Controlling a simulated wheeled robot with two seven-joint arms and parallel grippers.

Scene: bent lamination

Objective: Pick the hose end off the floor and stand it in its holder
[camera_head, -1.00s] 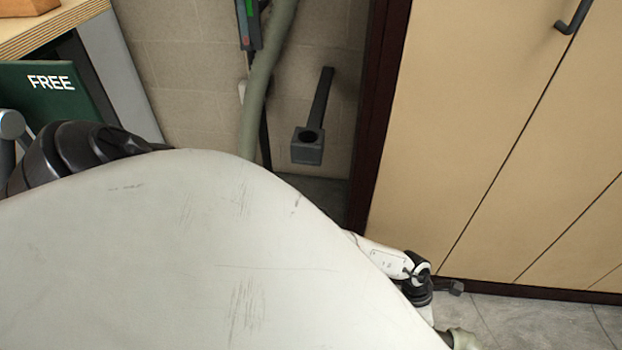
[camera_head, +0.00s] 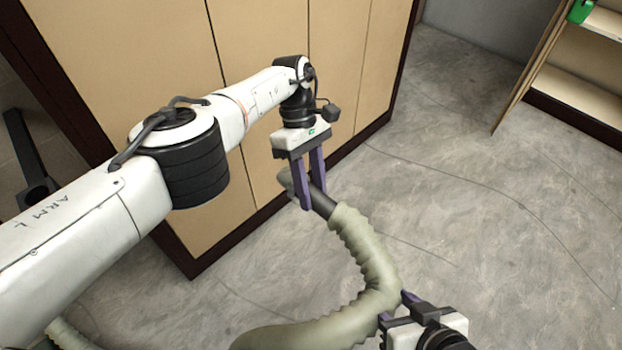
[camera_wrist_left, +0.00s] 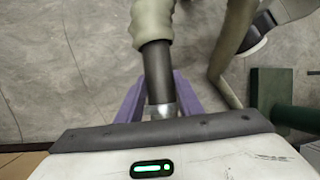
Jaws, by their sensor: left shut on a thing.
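The hose (camera_head: 368,250) is grey-green and ribbed, with a dark end piece (camera_head: 323,204) and a greyish tip. My left gripper (camera_head: 313,200) has its purple fingers shut on the dark end piece, in front of the cupboard. The wrist view shows the hose end (camera_wrist_left: 157,72) between the fingers (camera_wrist_left: 160,98), with a metallic band near the palm. My right gripper (camera_head: 396,307) is at the hose's bend, fingers apart; whether they grip it is unclear. The holder (camera_head: 38,188), a dark bracket with a socket, is at the left edge, partly hidden by my left arm.
The tan cupboard (camera_head: 262,180) with a dark plinth stands behind my left arm, between the hose end and the holder. Grey floor (camera_head: 470,210) is open to the right. A shelf unit (camera_head: 575,90) with a green item stands at top right.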

